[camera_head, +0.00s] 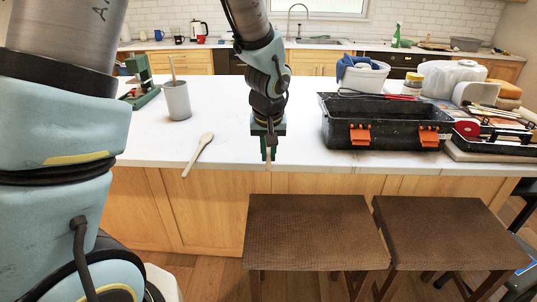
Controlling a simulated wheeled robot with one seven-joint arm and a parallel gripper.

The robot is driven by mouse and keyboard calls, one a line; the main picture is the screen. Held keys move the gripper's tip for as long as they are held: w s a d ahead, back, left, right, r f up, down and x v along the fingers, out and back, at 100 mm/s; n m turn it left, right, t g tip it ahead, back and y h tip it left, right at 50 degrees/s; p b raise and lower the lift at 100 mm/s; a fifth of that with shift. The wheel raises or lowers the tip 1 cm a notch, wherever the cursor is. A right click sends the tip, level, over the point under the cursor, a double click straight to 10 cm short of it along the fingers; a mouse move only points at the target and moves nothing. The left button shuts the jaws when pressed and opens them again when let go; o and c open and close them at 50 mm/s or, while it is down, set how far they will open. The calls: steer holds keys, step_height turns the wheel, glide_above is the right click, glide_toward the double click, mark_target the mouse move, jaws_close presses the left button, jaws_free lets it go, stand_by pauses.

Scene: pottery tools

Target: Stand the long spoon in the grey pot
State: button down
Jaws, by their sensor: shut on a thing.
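The grey pot (177,101) stands upright on the white counter, left of centre, with a thin wooden handle (173,68) sticking up out of it. A wooden spoon (198,153) lies flat on the counter near the front edge, between the pot and my gripper. My gripper (268,153) points down at the counter's front edge, right of that spoon and apart from it. It is shut on a slim pale wooden piece (268,161), seen nearly end-on. Most of that piece is hidden, so I cannot tell whether it is the long spoon.
A black toolbox (340,132) with orange latches stands on the counter to the right. A green device (139,82) stands behind and left of the pot. Two brown stools (315,230) are in front of the counter. The counter (228,112) between pot and arm is clear.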

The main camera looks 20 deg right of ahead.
steer(key=w+p+v, duration=0.1)
steer(key=p+v, duration=0.7)
steer(key=v, duration=0.8)
steer(key=shift+d+r+p, duration=0.15)
steer(key=shift+r+p, duration=0.1)
steer(key=shift+p, duration=0.05)
stand_by(0.7)
steer(key=shift+s, duration=0.15)
stand_by(0.4)
